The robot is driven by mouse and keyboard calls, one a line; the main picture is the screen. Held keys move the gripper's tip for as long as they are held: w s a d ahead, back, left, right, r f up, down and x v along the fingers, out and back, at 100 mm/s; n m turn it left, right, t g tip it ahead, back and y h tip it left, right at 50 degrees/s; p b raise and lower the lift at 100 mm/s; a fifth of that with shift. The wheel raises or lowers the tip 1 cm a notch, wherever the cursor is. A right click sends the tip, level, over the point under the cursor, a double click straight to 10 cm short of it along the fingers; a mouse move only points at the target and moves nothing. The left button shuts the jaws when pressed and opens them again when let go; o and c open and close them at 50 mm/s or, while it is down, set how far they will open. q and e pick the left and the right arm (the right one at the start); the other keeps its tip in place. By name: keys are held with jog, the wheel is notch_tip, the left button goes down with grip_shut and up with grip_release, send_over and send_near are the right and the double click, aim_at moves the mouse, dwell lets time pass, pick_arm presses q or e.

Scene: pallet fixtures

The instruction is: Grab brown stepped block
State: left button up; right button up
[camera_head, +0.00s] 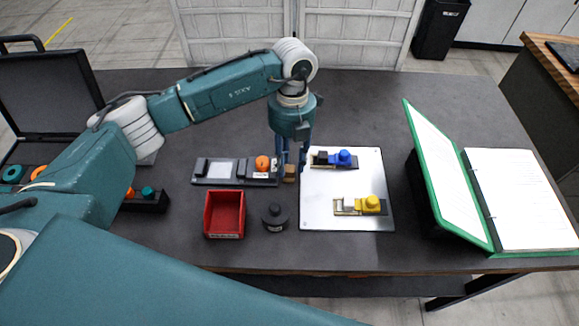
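The small brown block (290,173) stands on the dark table between the grey fixture plate and the white board. Its steps are too small to make out. My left gripper (291,165) points straight down over it, with one finger on each side of the block. The fingers look spread, with the block low between their tips; contact is too small to tell for sure. My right gripper is not in view.
Close by are a grey fixture (223,180) with an orange knob, a white board (345,219) with blue-knobbed and yellow-knobbed fixtures, a red bin (225,214) and a black round weight (275,217). A green binder (452,200) stands open at right. The table's back right is clear.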

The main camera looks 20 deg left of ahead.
pick_arm(q)
jog(key=shift+f, duration=0.7)
jog(key=c, duration=0.7)
jog(key=shift+r, duration=0.1)
jog(key=shift+c, duration=0.2)
